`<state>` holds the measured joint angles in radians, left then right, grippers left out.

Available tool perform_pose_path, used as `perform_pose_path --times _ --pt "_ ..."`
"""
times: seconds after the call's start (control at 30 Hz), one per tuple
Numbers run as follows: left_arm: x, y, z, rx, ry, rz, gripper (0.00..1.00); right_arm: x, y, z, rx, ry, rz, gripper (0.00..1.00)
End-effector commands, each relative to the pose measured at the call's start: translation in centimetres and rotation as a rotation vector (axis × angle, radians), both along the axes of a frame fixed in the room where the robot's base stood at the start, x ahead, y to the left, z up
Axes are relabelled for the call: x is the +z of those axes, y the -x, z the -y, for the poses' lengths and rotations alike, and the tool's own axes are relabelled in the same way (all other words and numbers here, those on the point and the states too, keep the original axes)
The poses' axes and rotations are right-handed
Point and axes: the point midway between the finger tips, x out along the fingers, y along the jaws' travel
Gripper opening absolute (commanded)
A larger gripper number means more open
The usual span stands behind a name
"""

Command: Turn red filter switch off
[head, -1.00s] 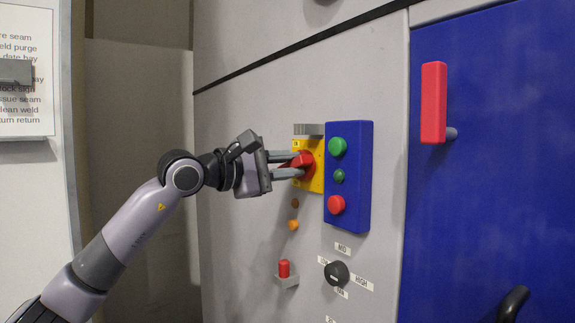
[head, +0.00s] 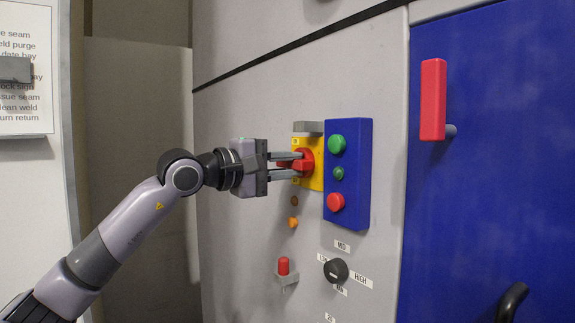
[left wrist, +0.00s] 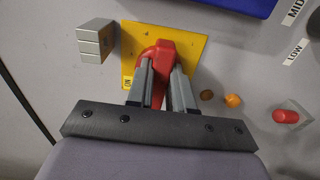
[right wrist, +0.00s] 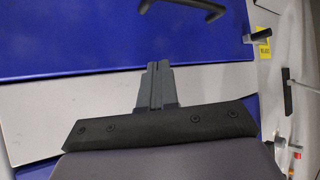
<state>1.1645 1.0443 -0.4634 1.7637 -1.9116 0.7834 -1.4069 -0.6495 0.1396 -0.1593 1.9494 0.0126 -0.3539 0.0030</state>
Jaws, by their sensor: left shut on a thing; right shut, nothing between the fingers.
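The red rotary switch (head: 304,163) sits on a yellow plate (head: 318,178) on the grey panel. My left gripper (head: 300,165) reaches it from the left, with its two fingers on either side of the red handle. In the left wrist view the fingers are closed on the red handle (left wrist: 163,52), in front of the yellow plate (left wrist: 190,48). Part of the handle is hidden by the fingers. My right gripper (right wrist: 158,68) shows only in the right wrist view, shut and empty in front of a grey and blue surface.
A blue box (head: 362,175) with green and red buttons stands right of the plate. A grey block (head: 308,127) projects just above it. Small orange lamps (head: 293,222), a red toggle (head: 284,267) and a black knob (head: 336,271) lie below. A red door handle (head: 433,100) is at right.

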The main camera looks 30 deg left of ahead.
Motion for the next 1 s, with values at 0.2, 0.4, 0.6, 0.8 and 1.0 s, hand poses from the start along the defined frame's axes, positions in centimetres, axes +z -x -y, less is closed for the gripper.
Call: perform_pose_path --times 0.2,0.4,0.6,0.8,1.0 --pt "-0.1 0.0 0.0 0.001 -0.006 0.0 0.28 0.0 0.0 0.0 0.0 0.0 0.0 0.0" --pt "0.0 0.0 0.0 0.001 -0.004 0.001 0.47 0.0 0.0 0.0 0.0 0.0 0.0 0.0" --pt "-0.1 0.2 -0.1 0.001 -0.003 0.0 0.47 -0.1 0.0 0.0 0.0 0.0 0.0 0.0" --pt "-0.4 2.3 -1.0 0.003 -0.006 0.0 0.47 -1.2 0.0 0.0 0.0 0.0 0.0 0.0" --pt "-0.4 4.9 -2.1 0.004 -0.006 0.0 0.47 -2.3 0.0 0.0 -0.001 -0.001 -0.001 0.0"
